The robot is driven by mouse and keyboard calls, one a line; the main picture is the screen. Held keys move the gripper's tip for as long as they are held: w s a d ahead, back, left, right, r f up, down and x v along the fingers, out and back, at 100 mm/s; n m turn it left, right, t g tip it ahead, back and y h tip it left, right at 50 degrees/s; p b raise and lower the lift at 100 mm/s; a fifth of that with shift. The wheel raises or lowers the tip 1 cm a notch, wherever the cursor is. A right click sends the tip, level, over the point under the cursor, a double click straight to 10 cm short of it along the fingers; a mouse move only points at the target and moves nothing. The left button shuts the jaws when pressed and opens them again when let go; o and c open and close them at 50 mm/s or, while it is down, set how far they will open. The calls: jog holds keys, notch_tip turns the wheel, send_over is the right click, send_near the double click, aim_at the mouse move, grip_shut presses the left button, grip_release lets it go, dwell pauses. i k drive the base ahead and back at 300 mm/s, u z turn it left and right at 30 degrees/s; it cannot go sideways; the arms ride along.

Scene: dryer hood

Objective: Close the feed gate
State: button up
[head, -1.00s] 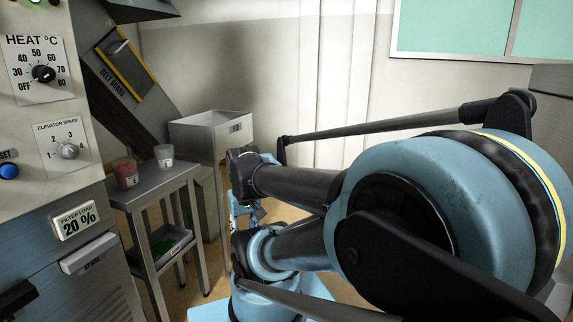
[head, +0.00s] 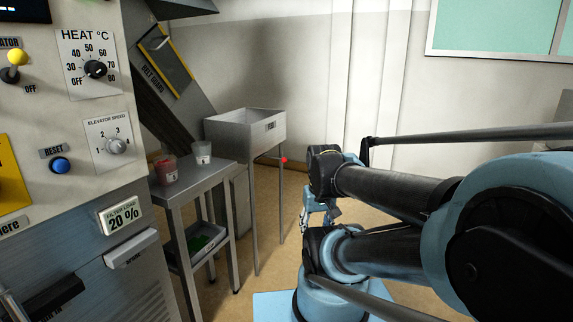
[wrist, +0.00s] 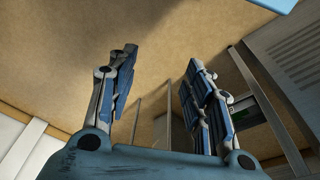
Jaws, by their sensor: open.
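No part in view carries a readable feed gate label. A grey metal hopper (head: 238,133) on legs stands beyond the small table in the head view, with a small label too small to read. A red knob (head: 284,160) shows just below its right end; I cannot tell whether it belongs to the gate. My gripper (head: 318,215) hangs low to the right of the knob, apart from it and partly hidden by my arm. In the wrist view my gripper (wrist: 160,75) is open, with nothing between its fingers.
The control cabinet (head: 85,190) with dials and a blue button fills the left. A metal side table (head: 205,182) holds two cups (head: 165,170) and a lower tray (head: 205,242). A slanted belt guard (head: 168,65) is behind. Bare floor lies between hopper and arm.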

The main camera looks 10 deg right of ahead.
aim_at(284, 159)
jog(key=z, duration=0.5)
jog(key=k, duration=1.2)
jog(key=z, duration=0.25)
jog(key=i, duration=1.45)
jog(key=u, duration=0.75)
jog(key=i, duration=0.6)
jog(key=u, duration=0.1)
